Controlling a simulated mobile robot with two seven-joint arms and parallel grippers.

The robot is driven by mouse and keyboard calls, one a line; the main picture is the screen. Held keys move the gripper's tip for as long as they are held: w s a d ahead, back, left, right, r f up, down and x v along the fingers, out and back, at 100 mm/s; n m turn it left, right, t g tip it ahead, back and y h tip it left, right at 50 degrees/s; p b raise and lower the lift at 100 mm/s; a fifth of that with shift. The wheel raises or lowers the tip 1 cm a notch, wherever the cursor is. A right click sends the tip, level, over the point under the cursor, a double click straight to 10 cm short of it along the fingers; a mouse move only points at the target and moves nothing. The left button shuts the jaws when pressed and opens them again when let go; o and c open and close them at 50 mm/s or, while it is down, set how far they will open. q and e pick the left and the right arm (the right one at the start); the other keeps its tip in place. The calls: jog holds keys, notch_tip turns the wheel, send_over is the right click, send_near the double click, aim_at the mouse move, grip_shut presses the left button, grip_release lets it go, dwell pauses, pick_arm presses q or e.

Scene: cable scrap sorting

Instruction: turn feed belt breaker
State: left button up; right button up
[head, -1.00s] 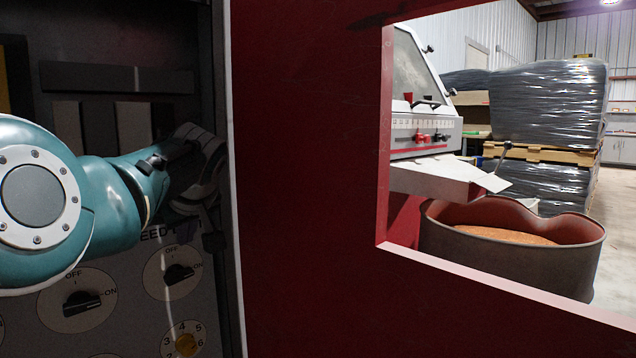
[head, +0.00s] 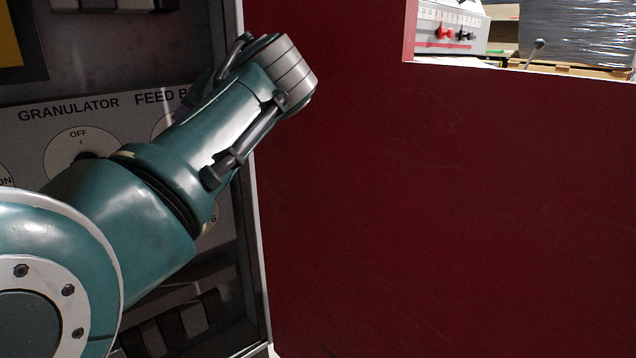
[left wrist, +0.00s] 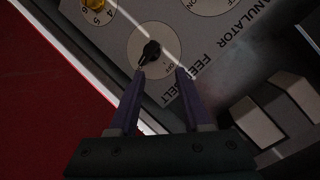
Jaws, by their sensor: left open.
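The feed belt breaker is a black rotary knob (left wrist: 151,50) on a pale round plate (left wrist: 134,36), beside the FEED BELT lettering in the left wrist view. In the head view only a sliver of its plate (head: 160,125) shows; my left arm hides the knob. My left gripper (left wrist: 161,72) is open and empty. Its two fingers point at the panel, with the knob just beyond the tips and roughly between them. I cannot tell whether the tips touch the knob, nor which mark it points to. My right gripper is not in view.
The granulator dial (head: 80,148), partly covered by my arm, is left of the feed belt dial. A yellow selector knob (left wrist: 97,4) is near the breaker in the left wrist view. A red wall (head: 440,200) stands right of the cabinet, beyond its pale edge (head: 252,215).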

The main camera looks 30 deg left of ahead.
pick_arm(q)
notch_tip(320, 180, down, 6)
jog(key=d+m+t+y+b, duration=0.2)
jog(key=d+m+y+b, duration=0.15)
jog(key=m+b, duration=0.45)
jog(key=s+b+x, duration=0.1)
jog(key=b+x, duration=0.3)
jog(key=x, duration=0.6)
jog(key=shift+a+r, duration=0.25)
jog(key=shift+r, duration=0.05)
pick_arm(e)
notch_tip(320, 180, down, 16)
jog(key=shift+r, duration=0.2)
pick_arm(q)
jog(key=shift+w, duration=0.1)
grip_shut()
